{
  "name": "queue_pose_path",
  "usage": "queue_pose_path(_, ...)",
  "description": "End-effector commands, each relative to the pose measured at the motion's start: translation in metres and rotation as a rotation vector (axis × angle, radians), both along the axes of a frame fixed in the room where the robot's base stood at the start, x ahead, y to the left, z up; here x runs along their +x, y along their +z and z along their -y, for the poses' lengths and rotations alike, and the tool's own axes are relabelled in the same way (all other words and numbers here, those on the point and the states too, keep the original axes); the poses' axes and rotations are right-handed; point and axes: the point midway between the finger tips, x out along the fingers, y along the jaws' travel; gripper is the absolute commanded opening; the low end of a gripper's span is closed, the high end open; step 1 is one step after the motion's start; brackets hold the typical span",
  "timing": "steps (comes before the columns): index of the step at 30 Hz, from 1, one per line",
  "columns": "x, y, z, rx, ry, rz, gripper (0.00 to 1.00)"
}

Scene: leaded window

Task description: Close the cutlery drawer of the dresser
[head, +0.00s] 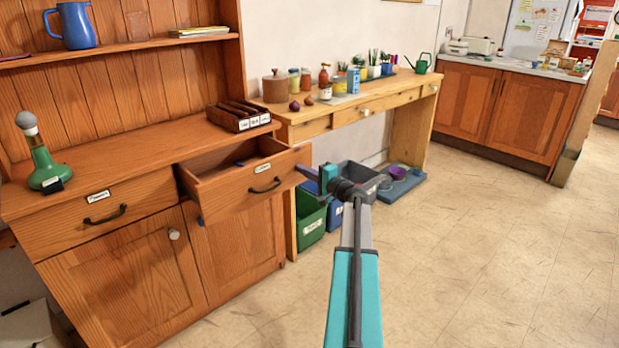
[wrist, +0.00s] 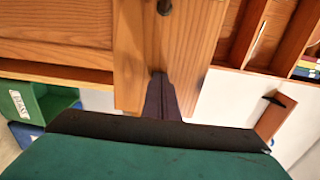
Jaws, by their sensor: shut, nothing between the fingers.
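The dresser (head: 130,218) stands at the left in the head view. Its right-hand drawer (head: 235,188) is pulled out and has a dark handle and a small label too small to read. The drawer's inside is partly visible, with something blue in it. My gripper (head: 306,172) is shut and empty, at the right end of that drawer's front. In the wrist view my shut fingers (wrist: 158,76) overlap a wooden panel, likely the drawer front (wrist: 135,40), with a dark handle above them. I cannot tell whether they touch it.
The left drawer (head: 105,210) is shut. A dark box (head: 238,116) and a green bottle (head: 43,165) stand on the dresser top. A wooden side table (head: 345,108) adjoins on the right, with a green bin (head: 311,218) and other bins below. The floor at right is clear.

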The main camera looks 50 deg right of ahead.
Motion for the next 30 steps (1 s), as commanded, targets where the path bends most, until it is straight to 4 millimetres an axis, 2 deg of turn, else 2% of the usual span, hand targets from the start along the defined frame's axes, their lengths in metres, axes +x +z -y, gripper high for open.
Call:
queue_pose_path(3, 0.029, -0.003, 0.003, 0.0, 0.003, 0.0, 0.0)
queue_pose_path(18, 0.137, -0.002, 0.011, -0.001, 0.002, 0.0, 0.0)
queue_pose_path(24, 0.173, -0.002, 0.014, 0.0, 0.001, 0.0, 0.0)
queue_pose_path(30, 0.197, -0.001, 0.014, 0.001, 0.002, 0.0, 0.0)
